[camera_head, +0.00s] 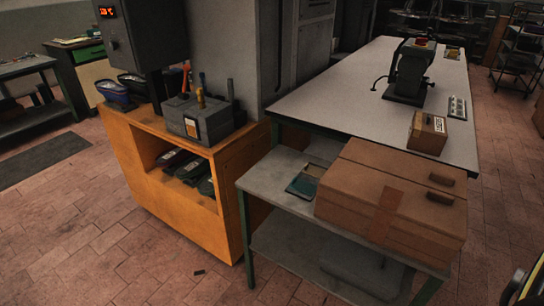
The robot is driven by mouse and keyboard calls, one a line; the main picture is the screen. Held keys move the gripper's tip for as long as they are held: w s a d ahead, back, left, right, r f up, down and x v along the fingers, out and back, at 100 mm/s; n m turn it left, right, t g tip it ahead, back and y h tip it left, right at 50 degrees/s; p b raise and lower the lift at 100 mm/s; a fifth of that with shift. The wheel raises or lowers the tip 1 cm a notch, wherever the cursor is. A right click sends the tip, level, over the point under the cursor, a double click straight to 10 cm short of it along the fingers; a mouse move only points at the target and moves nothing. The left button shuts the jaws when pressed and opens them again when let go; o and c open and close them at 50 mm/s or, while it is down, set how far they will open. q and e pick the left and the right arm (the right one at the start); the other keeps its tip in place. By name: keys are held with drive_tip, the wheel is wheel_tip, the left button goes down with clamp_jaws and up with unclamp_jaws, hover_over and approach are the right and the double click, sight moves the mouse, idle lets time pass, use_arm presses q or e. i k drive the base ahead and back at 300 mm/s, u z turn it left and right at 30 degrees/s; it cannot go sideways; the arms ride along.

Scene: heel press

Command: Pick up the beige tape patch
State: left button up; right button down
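I cannot make out a clearly beige tape patch. A brown tape-like strip (389,199) lies over the top front edge of a large brown cardboard box (350,205), and I cannot tell whether it is the patch. The box sits on the low grey side table (262,178), with two dark handle-like pieces on its top right. A shallow tray (294,187) with something teal in it lies left of the box, partly hidden by it.
A long light workbench (340,95) behind holds a dark press (408,75) and a small wooden box (427,133). An orange cabinet (172,200) with a grey toolbox (198,120) stands left. A small dark piece (198,272) lies on the floor, otherwise open at lower left.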

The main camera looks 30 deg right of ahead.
sight(311, 170)
drive_tip(key=z, duration=0.4)
drive_tip(key=i, duration=0.95)
drive_tip(key=z, duration=0.85)
